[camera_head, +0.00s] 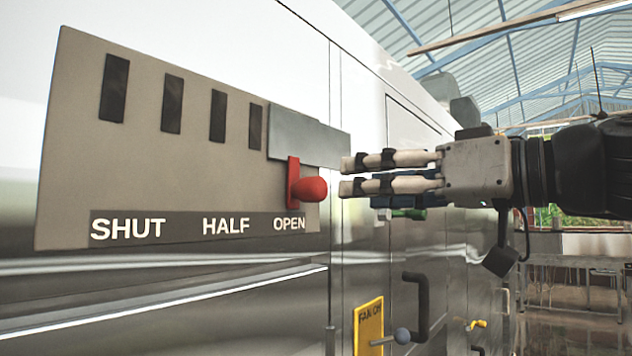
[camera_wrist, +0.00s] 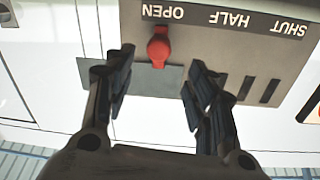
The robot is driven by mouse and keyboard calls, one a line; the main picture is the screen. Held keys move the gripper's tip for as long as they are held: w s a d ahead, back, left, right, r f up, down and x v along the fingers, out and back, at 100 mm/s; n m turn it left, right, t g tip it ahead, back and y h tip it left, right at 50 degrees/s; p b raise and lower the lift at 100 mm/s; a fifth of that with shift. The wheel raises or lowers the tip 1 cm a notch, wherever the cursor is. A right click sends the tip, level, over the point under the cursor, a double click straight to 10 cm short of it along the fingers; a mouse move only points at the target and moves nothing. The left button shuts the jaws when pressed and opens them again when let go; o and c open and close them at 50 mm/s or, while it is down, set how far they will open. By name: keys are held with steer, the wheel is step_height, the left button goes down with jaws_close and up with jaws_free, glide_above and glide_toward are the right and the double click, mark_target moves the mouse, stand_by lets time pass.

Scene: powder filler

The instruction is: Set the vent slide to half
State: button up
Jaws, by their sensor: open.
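The vent slide is a grey plate (camera_head: 305,137) with a red knob (camera_head: 308,188) on a beige panel (camera_head: 150,190) marked SHUT, HALF and OPEN. The red knob stands above the OPEN label (camera_head: 289,224). Several dark vent slots show to the left of the plate. My gripper (camera_head: 343,175) is open and empty, just right of the knob and apart from it. In the wrist view, which looks upside down, the knob (camera_wrist: 159,47) lies ahead, between the lines of my two open fingers (camera_wrist: 160,85) and beyond their tips.
The panel sits on a shiny metal cabinet wall (camera_head: 200,310). Below right are a yellow FAN ON plate (camera_head: 368,330) with a grey-knobbed lever (camera_head: 402,336) and a dark door handle (camera_head: 418,305). A metal table (camera_head: 575,245) stands far right.

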mark_target(322, 186)
steer(key=p+x, duration=0.3)
steer(key=x, duration=0.6)
steer(key=shift+w+a+r, duration=0.1)
steer(key=shift+w+a, duration=0.1)
steer(key=shift+w+a+p, duration=0.3)
steer(key=shift+w+p, duration=0.05)
steer(key=shift+s, duration=0.1)
steer(key=shift+c, duration=1.2)
jaws_close()
